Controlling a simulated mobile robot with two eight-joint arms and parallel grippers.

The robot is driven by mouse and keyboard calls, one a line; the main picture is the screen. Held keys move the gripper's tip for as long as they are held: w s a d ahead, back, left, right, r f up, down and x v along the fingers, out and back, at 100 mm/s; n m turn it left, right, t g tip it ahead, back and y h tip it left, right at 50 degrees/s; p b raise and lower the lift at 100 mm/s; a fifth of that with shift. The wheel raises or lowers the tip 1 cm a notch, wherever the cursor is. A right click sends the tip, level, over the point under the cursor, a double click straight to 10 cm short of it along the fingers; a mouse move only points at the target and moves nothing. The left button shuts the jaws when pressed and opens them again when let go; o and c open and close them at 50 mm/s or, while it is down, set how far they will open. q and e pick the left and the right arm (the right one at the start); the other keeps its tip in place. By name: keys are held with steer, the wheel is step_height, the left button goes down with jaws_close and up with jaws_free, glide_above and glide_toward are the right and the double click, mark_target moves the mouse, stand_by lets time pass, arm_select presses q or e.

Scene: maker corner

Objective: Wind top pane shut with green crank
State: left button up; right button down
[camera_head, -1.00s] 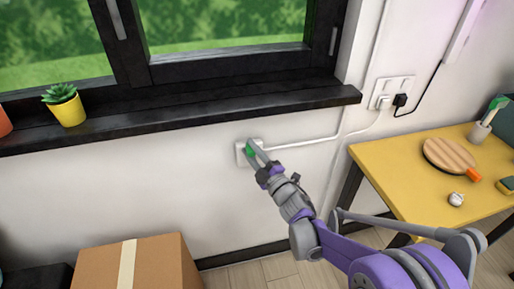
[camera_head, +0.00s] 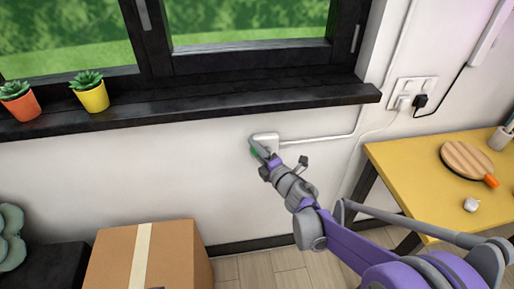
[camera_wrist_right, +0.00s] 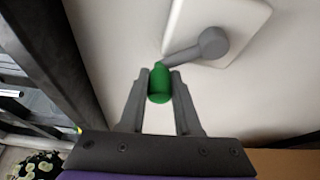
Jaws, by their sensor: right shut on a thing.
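The crank's green knob (camera_wrist_right: 159,84) sits between the fingers of my right gripper (camera_wrist_right: 160,95), which is shut on it in the right wrist view. A grey crank arm (camera_wrist_right: 190,51) runs from the knob to a hub on a white wall plate (camera_wrist_right: 245,15). In the head view my right gripper (camera_head: 259,154) is at the lower left of the white plate (camera_head: 266,138), below the sill. The dark-framed window (camera_head: 240,58) shows only its lower part, so the top pane is out of view. My left gripper is not in view.
The black sill (camera_head: 200,106) holds two potted succulents (camera_head: 92,94). A cardboard box (camera_head: 180,262) stands below on the floor. A yellow table (camera_head: 415,175) with a round wooden board is at right. The wall around the crank is clear.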

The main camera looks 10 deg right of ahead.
stand_by(0.4)
steer(key=c, duration=0.6)
jaws_free()
steer(key=v, duration=1)
steer(key=shift+s+d, duration=0.2)
steer(key=shift+s, duration=0.2)
